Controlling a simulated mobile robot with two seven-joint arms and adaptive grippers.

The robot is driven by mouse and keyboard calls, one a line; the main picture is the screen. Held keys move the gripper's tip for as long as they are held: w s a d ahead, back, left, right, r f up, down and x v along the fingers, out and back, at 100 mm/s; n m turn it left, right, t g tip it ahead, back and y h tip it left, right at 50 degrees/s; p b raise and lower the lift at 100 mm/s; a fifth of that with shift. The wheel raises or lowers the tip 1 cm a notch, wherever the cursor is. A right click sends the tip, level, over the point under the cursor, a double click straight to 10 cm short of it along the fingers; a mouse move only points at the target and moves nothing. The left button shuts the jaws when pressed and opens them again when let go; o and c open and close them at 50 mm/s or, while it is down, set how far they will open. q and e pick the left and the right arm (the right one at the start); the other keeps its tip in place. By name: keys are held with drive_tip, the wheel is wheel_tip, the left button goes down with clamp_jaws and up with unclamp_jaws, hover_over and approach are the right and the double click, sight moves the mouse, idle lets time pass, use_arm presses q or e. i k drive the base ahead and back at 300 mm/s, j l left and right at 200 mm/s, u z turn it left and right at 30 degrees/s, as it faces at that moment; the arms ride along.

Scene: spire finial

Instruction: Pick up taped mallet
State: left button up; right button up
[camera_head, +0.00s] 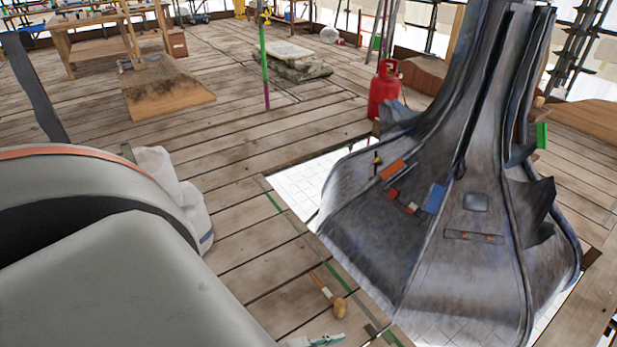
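The mallet (340,308) lies on the plank floor at the lower middle of the head view. It has a rounded tan head, and its thin handle has orange and white bands that look like tape. The handle points up and left, away from the head. Nothing is touching the mallet as far as I can see. Neither of my grippers shows in this view. A large grey and dark part, probably mine, fills the lower left.
A large dark metal spire (380,240) stands right of the mallet, in a floor opening. A pale teal item (325,341) lies below the mallet. Planks left of the mallet are clear.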

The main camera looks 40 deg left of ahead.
sight(341, 303)
drive_tip(key=u, duration=1.15)
